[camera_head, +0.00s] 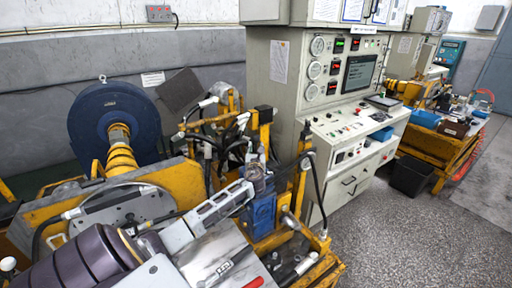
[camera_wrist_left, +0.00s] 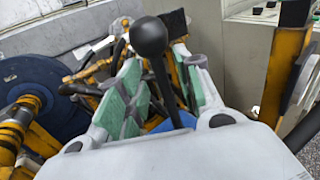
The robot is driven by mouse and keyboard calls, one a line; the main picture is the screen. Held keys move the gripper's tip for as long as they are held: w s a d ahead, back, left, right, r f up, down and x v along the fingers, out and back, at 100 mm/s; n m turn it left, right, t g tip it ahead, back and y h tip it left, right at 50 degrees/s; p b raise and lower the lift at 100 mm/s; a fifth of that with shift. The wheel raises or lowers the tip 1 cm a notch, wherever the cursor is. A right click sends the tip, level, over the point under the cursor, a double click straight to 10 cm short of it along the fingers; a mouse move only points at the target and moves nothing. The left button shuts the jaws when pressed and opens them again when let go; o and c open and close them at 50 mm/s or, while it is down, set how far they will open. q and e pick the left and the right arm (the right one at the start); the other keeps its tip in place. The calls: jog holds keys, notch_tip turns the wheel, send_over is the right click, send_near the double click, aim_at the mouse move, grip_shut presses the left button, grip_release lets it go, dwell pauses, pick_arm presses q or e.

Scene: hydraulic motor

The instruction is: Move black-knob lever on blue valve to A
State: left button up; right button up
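In the left wrist view, a black-knob lever (camera_wrist_left: 150,38) with a round black ball on a thin dark stem stands between the two green-padded fingers of my left gripper (camera_wrist_left: 157,72). The fingers are apart, with gaps visible around the stem. A bit of the blue valve (camera_wrist_left: 161,126) shows beneath, between the fingers. In the head view, my left gripper (camera_head: 258,182) reaches in from the lower left, over the blue valve (camera_head: 262,213). I cannot clearly make out the knob there, nor any A mark. My right gripper does not show.
Yellow frames and hoses (camera_head: 222,130) stand behind the valve, and a yellow post (camera_head: 301,182) stands just to its right. A large blue round housing (camera_head: 95,118) is at the left. A control cabinet (camera_head: 285,100) stands behind. The floor (camera_head: 400,235) at the right is clear.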

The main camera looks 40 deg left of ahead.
pick_arm(q)
jog(key=shift+x, duration=1.4)
jog(key=shift+w, duration=0.1)
grip_shut()
jog(key=shift+r, duration=0.1)
